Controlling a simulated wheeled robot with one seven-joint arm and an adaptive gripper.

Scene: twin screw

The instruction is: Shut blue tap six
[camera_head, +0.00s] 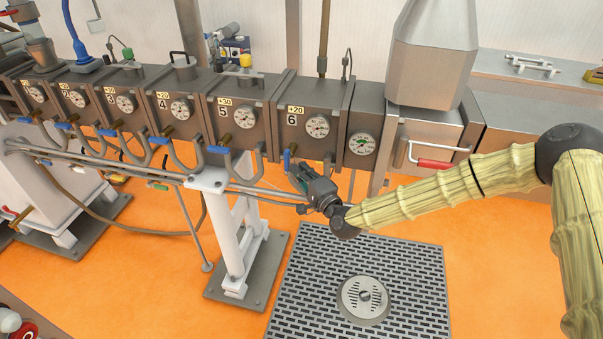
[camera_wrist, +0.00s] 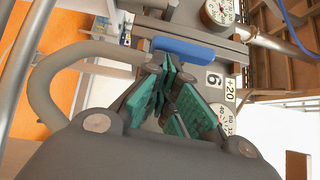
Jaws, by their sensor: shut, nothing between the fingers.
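Blue tap six is the small blue lever (camera_head: 287,160) below the barrel segment marked 6 (camera_head: 316,125) in the head view. In the wrist view the blue lever (camera_wrist: 184,50) lies just beyond my fingertips, beside the plate marked 6 (camera_wrist: 212,80). My gripper (camera_head: 297,173) is shut and empty, close to the lever's right in the head view. Its green-padded fingers (camera_wrist: 163,66) point towards the lever in the wrist view. Whether they touch it I cannot tell. The lever's brass spout is partly hidden.
Several other blue taps, such as the one under segment 5 (camera_head: 219,150), line the barrel to the left. A curved grey pipe (camera_wrist: 50,80) passes close beside my gripper. A white support stand (camera_head: 235,235) stands below. The grated floor (camera_head: 300,285) is clear.

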